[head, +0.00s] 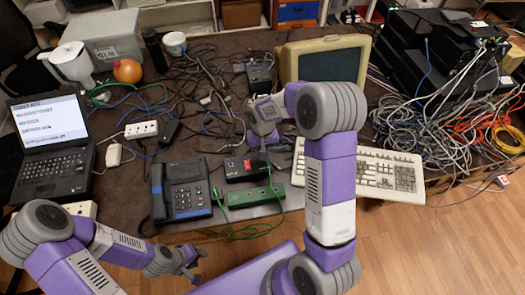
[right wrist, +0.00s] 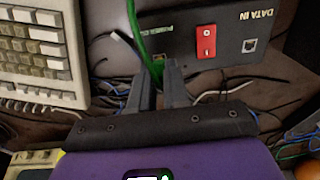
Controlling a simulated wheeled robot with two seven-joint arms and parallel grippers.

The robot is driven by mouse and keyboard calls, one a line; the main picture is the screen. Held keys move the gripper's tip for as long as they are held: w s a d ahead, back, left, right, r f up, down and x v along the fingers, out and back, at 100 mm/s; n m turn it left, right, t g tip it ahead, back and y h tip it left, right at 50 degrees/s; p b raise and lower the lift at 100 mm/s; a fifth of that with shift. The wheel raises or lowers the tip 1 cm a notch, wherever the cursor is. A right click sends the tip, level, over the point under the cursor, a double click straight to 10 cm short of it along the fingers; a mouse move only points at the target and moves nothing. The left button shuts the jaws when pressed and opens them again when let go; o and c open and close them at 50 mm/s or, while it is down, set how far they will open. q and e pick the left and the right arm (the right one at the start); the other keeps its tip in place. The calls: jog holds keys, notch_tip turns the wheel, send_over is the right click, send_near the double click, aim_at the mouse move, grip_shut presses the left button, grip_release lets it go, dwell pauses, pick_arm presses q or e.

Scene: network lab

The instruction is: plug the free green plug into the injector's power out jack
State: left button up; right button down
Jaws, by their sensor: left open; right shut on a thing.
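The injector (head: 245,166) is a dark box with a red switch, on the table between the desk phone and the keyboard. In the right wrist view the injector (right wrist: 225,40) shows its red switch, a DATA IN jack and partly covered power lettering. My right gripper (right wrist: 159,72) is shut at the injector's face, below that lettering. A green cord (right wrist: 135,25) runs down to its fingertips; the green plug (right wrist: 157,63) between them is mostly hidden. The power out jack is hidden, so I cannot tell if the plug is in it. My left gripper (head: 192,262) is open and empty before the table's front edge.
A desk phone (head: 187,190) stands left of the injector, a green box (head: 255,197) in front, and a keyboard (head: 375,172) to the right. Loose cables clutter the table behind. A laptop (head: 50,150) stands at the left.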

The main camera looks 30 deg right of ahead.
jog(key=shift+f+b, duration=0.55)
jog(key=shift+f, duration=0.2)
dwell(1.0)
jog(key=c, duration=1)
grip_release()
jog(key=shift+c, duration=0.2)
jog(key=shift+r+p, duration=0.9)
jog(key=shift+r, duration=2.9)
